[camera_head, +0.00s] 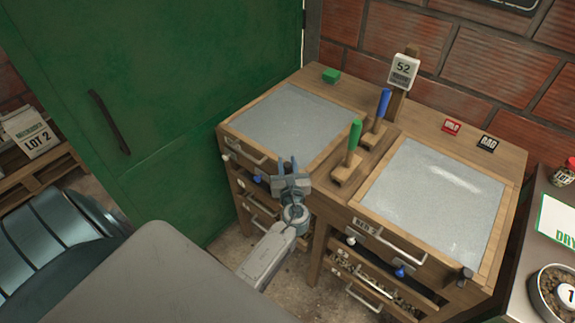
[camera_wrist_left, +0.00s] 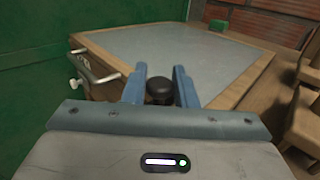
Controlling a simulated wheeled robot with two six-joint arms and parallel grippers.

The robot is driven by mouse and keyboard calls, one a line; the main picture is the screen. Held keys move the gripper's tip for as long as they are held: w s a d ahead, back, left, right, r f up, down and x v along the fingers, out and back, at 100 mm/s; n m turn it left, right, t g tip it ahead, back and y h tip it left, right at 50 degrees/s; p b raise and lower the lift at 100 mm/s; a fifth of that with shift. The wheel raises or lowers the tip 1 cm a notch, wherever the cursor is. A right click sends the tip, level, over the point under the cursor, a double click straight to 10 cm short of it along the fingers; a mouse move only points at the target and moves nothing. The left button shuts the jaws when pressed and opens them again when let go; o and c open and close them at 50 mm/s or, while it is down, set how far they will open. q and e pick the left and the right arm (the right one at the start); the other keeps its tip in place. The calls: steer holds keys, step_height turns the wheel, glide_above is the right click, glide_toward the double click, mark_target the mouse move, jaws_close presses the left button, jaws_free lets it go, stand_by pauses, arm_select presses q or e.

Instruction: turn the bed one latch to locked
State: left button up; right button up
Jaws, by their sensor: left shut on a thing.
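Bed one is the left tray with a grey mesh top (camera_head: 290,125) in the wooden bench; its mesh also fills the top of the left wrist view (camera_wrist_left: 190,48). My left gripper (camera_head: 288,166) is at the front right corner of that bed. In the left wrist view the two blue fingers (camera_wrist_left: 160,78) are on either side of a black round knob (camera_wrist_left: 160,92), the latch, and are shut on it. In the head view the gripper hides this latch, and its turned position cannot be told. My right gripper is not in view.
Bed two (camera_head: 435,195) is on the right, with a black latch (camera_head: 465,276) at its front corner. Green (camera_head: 347,158) and blue (camera_head: 376,118) upright handles stand between the beds. A bar handle (camera_wrist_left: 95,72) juts from bed one's front. A green door (camera_head: 160,90) is at left.

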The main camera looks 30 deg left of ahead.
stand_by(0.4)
arm_select(q)
steer(key=o, duration=0.9)
steer(key=b+v, duration=0.3)
steer(key=v, duration=0.7)
steer(key=shift+s+d+b, duration=0.25)
steer(key=shift+d+b, duration=0.05)
steer(key=shift+b, duration=0.1)
